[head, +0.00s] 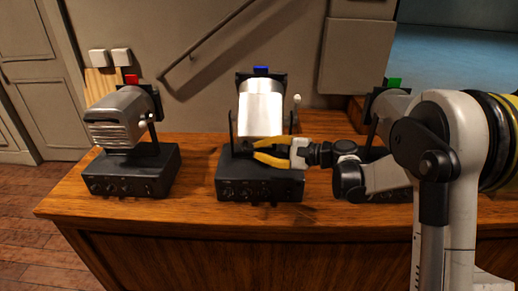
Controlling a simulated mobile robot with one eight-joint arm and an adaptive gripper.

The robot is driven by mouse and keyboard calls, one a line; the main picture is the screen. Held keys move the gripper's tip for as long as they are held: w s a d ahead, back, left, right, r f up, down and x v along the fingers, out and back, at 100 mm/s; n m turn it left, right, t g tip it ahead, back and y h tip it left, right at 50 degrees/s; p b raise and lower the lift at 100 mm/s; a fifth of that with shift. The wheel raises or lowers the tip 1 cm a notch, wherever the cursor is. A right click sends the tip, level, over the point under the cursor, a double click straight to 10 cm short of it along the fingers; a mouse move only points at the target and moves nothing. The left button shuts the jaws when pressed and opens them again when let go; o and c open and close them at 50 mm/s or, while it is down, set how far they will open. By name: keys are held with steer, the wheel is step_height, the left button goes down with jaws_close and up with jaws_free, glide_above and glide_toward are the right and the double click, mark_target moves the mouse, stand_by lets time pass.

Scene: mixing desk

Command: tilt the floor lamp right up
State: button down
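Three lamps stand in a row on the desk, each on a black box. The left lamp (118,118) is grey with a ribbed front, a red block (131,79) and a pale knob. The middle lamp (261,110) has a bright silver head, a blue block (261,70) and a pale knob (297,99) at its right. The right lamp (389,104), with a green block (393,83), is largely hidden by my arm. No label shows which is the floor lamp. My gripper (255,149) is open, its yellow fingers apart in front of the middle lamp's lower part; contact is unclear.
The wooden desk (210,214) has bare room between the left and middle boxes and along its front edge. The left box (130,172) and middle box (258,181) are low obstacles. A wall with a handrail (215,40) stands behind.

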steer(key=shift+w+f, duration=0.1)
steer(key=shift+f, duration=0.55)
steer(key=c, duration=1.5)
jaws_free()
steer(key=shift+o, duration=0.2)
steer(key=shift+w+d+r, duration=0.1)
steer(key=shift+r, duration=0.05)
steer(key=shift+d, duration=0.55)
steer(key=v, duration=1.1)
steer(key=shift+s+a, duration=0.15)
steer(key=shift+s, duration=0.25)
